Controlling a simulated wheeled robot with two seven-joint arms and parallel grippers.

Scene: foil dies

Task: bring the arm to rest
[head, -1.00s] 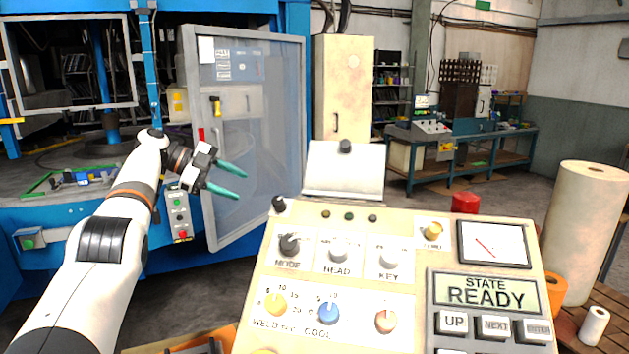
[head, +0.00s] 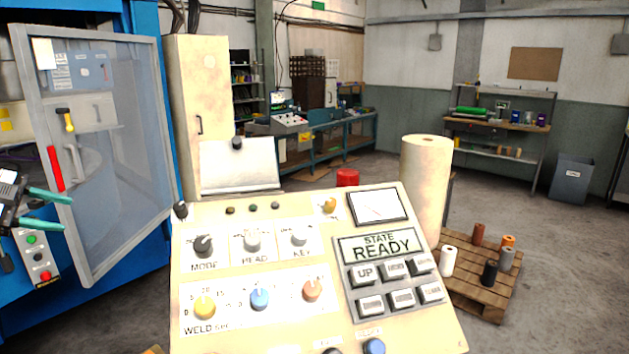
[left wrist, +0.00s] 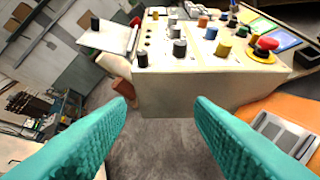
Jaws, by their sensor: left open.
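My left gripper (head: 48,210) shows at the left edge of the head view, its two teal fingers apart with nothing between them. It is in front of the blue machine's glazed door, left of the control panel (head: 222,327). In the left wrist view its teal fingers (left wrist: 160,125) frame bare floor, with the control panel (left wrist: 205,85) beyond and above them. The rest of my left arm is outside the head view. My right gripper is in neither view.
The glazed door (head: 158,130) of the blue machine stands open. A small button box (head: 38,258) is below the gripper. A beige cabinet (head: 203,110), a large pale roll (head: 425,180) and a pallet (head: 492,297) with small rolls stand beyond the panel.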

